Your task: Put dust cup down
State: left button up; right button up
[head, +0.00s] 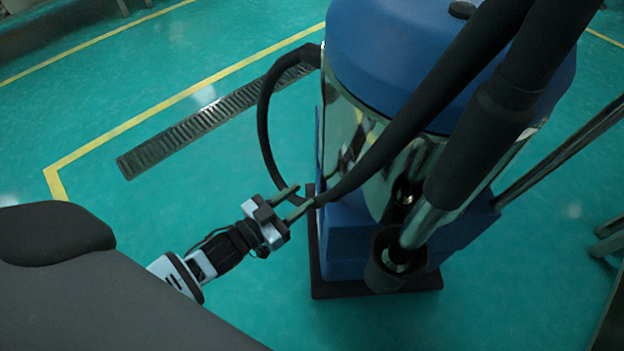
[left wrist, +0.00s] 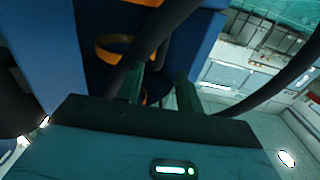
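My left gripper (head: 301,198) is beside a large blue and chrome vacuum-like machine (head: 435,55). Its two fingers stand apart, with no cup between them. A black hose (head: 375,172) runs close to the fingertips; contact is unclear. In the left wrist view the gripper (left wrist: 160,88) also has its fingers apart, with the dark hose (left wrist: 165,30) crossing near the left one. I cannot identify the dust cup for certain. A dark cup-shaped part (head: 383,268) is at the lower end of a metal tube, in front of the machine. My right gripper is not in view.
The machine stands on a dark base (head: 335,288). A thin black hose (head: 265,115) loops out on its left. A floor grate (head: 205,120) and yellow lines (head: 150,118) mark the green floor. Open floor lies left of the machine.

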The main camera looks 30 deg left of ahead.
pick_arm(q)
jog(key=p+v, duration=0.1)
jog(key=v, duration=0.3)
jog(key=shift+s, duration=0.2)
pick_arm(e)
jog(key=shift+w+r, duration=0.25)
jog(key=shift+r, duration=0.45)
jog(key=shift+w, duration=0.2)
pick_arm(q)
jog(key=s+f+n+g+y, duration=0.25)
jog(key=s+f, duration=0.45)
jog(key=s, duration=0.6)
jog(key=s+g+y, duration=0.1)
jog(key=s+g, duration=0.4)
jog(key=s, duration=0.9)
jog(key=s+f+g+y, duration=0.1)
jog(key=s+g, duration=0.4)
jog(key=s, duration=1)
jog(key=shift+s+d+f+y, duration=0.15)
jog(key=shift+s+d+y, duration=0.05)
jog(key=shift+d+y, duration=0.35)
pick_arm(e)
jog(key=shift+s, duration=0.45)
